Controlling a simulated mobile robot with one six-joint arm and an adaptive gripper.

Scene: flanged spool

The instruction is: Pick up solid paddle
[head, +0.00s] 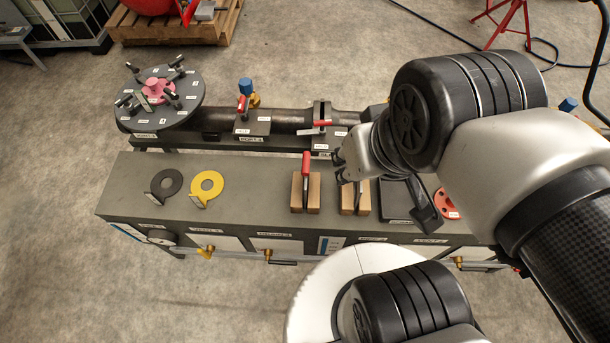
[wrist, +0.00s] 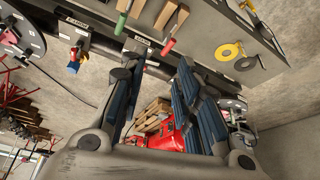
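Two wooden blocks stand on the long grey bench. The left block (head: 313,193) holds a thin upright piece with a red handle (head: 306,163), also seen in the wrist view (wrist: 170,46). The other block (head: 347,200) is partly behind my gripper; a green handle (wrist: 122,20) rises from it in the wrist view. A yellow ring (head: 194,185) and a black ring (head: 157,189), each with a tab, lie flat at the left. I cannot tell which piece is the solid paddle. My gripper (head: 338,166) is above the second block, open and empty, its fingers apart in the wrist view (wrist: 158,105).
A dark pipe spool (head: 285,118) with a round flange (head: 190,92) and red-handled clamps runs behind the bench. A black tray (head: 397,200) and a red flanged disc (head: 446,203) are at the right. The bench between yellow ring and left block is clear.

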